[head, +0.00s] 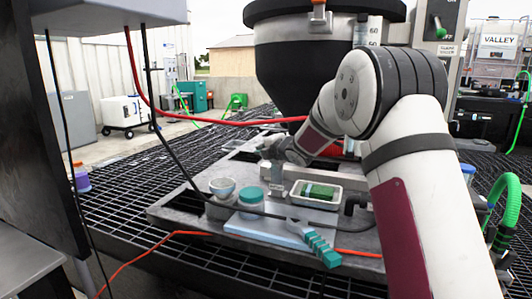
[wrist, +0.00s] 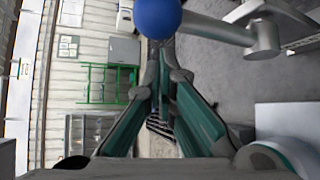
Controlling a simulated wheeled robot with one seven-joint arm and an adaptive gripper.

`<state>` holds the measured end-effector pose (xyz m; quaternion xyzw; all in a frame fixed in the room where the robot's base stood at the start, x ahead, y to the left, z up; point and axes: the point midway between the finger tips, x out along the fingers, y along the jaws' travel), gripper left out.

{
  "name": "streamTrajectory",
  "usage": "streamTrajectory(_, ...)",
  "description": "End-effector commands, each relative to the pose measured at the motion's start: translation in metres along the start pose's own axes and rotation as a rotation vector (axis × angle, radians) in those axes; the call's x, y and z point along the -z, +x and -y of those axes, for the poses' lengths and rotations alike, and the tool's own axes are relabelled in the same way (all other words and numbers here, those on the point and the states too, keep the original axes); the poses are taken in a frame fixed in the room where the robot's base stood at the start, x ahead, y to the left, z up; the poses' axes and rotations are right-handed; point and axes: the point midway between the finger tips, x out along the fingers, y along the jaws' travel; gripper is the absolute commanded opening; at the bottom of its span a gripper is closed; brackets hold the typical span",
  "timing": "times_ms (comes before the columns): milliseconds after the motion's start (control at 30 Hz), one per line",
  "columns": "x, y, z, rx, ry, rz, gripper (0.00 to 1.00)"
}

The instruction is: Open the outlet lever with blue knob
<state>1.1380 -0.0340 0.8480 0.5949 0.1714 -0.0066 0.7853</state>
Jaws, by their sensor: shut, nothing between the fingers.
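The blue knob (wrist: 157,14) is a round ball at the top edge of the wrist view. It sits at the end of a grey lever (wrist: 215,32) that runs right to a grey cylindrical pivot (wrist: 263,40). My gripper (wrist: 163,48), with teal-padded fingers, is shut and empty. Its tips lie just below the knob in the wrist view; I cannot tell whether they touch it. In the head view, the end of my arm is low in front of the dark hopper, and I cannot make out the blue knob there.
A dark hopper (head: 290,70) stands behind my arm. On the bench plate are a white tray (head: 297,199) with a green block, a teal-lidded jar (head: 251,197), a small bowl (head: 222,187) and a teal-handled brush (head: 322,249). A red hose (head: 190,116) and a black cable cross the space.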

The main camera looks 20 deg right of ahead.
Motion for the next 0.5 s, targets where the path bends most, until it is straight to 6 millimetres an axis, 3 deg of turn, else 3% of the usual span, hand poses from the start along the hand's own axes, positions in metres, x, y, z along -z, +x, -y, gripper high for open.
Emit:
streamTrajectory(67,0.009,0.006,-0.002,-0.002,0.000,-0.002,0.00)
streamTrajectory(500,0.010,-0.071,0.018,0.000,0.002,-0.001,0.00)
